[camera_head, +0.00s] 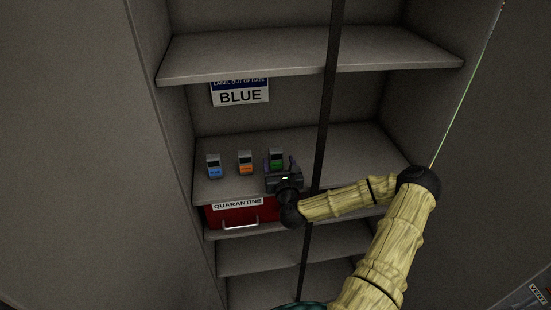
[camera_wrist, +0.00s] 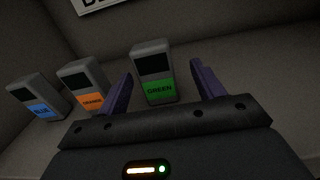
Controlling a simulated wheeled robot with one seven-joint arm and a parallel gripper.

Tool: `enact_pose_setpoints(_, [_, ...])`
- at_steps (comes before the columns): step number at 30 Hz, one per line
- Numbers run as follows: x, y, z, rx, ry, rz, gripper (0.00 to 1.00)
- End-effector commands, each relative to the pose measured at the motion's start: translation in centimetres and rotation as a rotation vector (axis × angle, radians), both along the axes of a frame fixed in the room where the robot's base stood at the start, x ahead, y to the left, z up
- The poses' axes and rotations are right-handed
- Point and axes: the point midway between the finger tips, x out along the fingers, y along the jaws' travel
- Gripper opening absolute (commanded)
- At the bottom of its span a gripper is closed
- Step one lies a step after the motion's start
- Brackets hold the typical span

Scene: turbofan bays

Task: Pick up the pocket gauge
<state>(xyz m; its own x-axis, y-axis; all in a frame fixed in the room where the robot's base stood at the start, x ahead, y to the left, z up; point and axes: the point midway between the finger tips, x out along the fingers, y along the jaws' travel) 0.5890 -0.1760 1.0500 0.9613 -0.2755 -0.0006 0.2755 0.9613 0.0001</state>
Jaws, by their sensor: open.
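Three small grey pocket gauges with dark screens stand in a row on the middle shelf. The blue-labelled gauge (camera_head: 213,166) is at the left, the orange-labelled gauge (camera_head: 245,163) is beside it, and the green-labelled gauge (camera_head: 276,158) is at the right. In the wrist view the green gauge (camera_wrist: 154,75) stands between the two purple fingers, with room on both sides. The orange gauge (camera_wrist: 84,88) and blue gauge (camera_wrist: 38,97) are left of the fingers. My gripper (camera_head: 280,166) is open and empty in front of the green gauge; its fingertips (camera_wrist: 162,75) appear not to touch it.
A sign reading BLUE (camera_head: 240,93) hangs on the back wall above the gauges. A red drawer (camera_head: 235,217) labelled QUARANTINE sits below the shelf (camera_head: 345,150). A dark vertical post (camera_head: 326,105) stands right of my gripper. Shelf room to the right is clear.

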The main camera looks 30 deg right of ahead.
Motion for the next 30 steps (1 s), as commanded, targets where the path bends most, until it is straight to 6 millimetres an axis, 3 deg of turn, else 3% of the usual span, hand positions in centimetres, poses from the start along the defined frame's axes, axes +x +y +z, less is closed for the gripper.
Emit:
enact_pose_setpoints(8, [0.5,0.0,0.2,-0.001,-0.001,-0.001,0.67])
enact_pose_setpoints(19, [4.8,-0.8,0.2,-0.001,-0.001,-0.002,0.67])
enact_pose_setpoints(30, [5.1,-0.9,0.0,0.0,0.0,-0.001,0.67])
